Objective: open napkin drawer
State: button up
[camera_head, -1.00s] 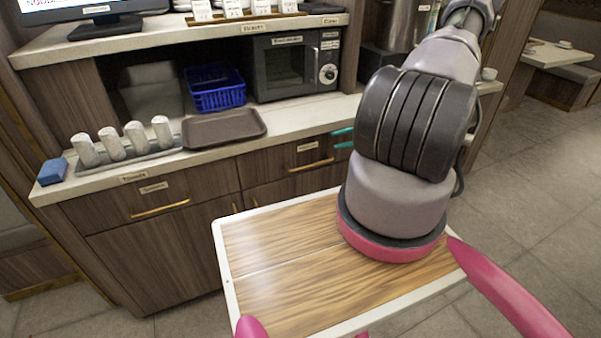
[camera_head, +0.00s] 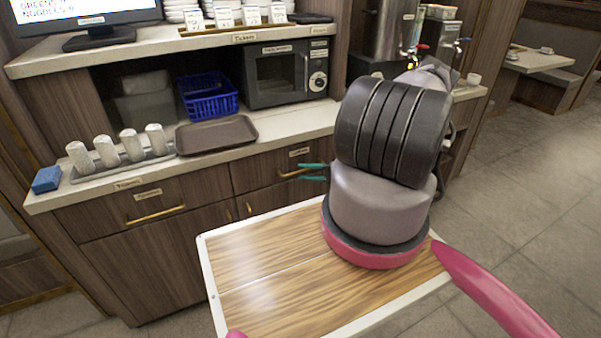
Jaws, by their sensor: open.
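Two wooden drawers sit side by side under the counter, each with a brass bar handle and a small label too blurred to read, so I cannot tell which is the napkin drawer. The left drawer (camera_head: 104,214) has its handle (camera_head: 156,215) clear. The right drawer (camera_head: 252,174) has its handle (camera_head: 288,174) at its right part. Both drawers look shut. My gripper (camera_head: 301,172) shows as two teal fingers, spread apart and empty, at the right end of the right drawer's handle. Whether they touch or straddle it, I cannot tell. My arm hides the area to the right.
The counter holds a brown tray (camera_head: 216,135), a rack of rolled white items (camera_head: 122,164), a blue sponge (camera_head: 46,179), a blue basket (camera_head: 208,98) and a microwave (camera_head: 281,77). Cupboard doors (camera_head: 160,262) lie below the drawers. Open floor (camera_head: 540,200) lies to the right.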

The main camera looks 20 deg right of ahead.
jog(key=shift+x, duration=1.05)
grip_shut()
dwell(0.7)
